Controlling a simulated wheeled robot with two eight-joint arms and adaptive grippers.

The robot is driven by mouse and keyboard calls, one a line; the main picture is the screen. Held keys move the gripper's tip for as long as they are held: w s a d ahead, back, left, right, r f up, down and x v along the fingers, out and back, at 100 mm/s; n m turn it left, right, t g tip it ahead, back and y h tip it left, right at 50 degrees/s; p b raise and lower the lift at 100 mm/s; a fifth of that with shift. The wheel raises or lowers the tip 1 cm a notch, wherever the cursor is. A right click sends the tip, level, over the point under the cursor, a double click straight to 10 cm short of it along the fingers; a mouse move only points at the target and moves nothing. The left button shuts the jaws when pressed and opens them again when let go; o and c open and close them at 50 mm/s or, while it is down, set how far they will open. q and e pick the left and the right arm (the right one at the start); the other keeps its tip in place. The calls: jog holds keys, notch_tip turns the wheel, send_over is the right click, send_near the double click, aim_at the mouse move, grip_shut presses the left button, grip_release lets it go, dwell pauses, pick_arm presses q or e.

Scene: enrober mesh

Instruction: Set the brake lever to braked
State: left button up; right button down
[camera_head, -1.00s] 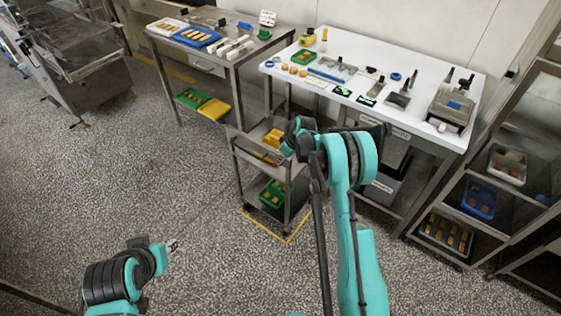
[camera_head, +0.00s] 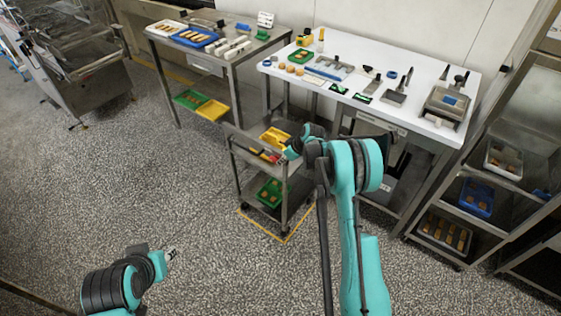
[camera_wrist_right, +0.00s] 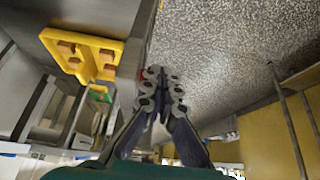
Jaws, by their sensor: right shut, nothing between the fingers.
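The steel trolley (camera_head: 247,190) stands on the floor in front of the tables, inside yellow floor marks. A small red part (camera_head: 270,155), possibly the brake lever, shows at its upper tier beside my right gripper (camera_head: 285,155). In the right wrist view, my right gripper (camera_wrist_right: 161,74) is shut and empty. A bit of red (camera_wrist_right: 143,75) shows just left of its fingertips, at the trolley edge, mostly hidden; I cannot tell if they touch or how the lever is set. My left gripper (camera_head: 172,253) is over open floor, too small to read.
A yellow tray (camera_head: 272,134) is on the trolley's upper tier and a green tray (camera_head: 270,194) is below. A white-topped table (camera_head: 420,120) with tools stands behind. A rack (camera_head: 480,222) with trays is at the right. Floor is clear at left.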

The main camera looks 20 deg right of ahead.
pick_arm(q)
jog(key=shift+f, duration=0.35)
pick_arm(e)
jog(key=shift+s+d+f, duration=0.15)
jog(key=shift+s+f, duration=0.05)
jog(key=shift+f, duration=0.2)
pick_arm(q)
jog(key=shift+b, duration=0.3)
pick_arm(e)
jog(key=shift+w+a+r, duration=0.2)
jog(key=shift+w+a, duration=0.3)
jog(key=shift+w, duration=0.15)
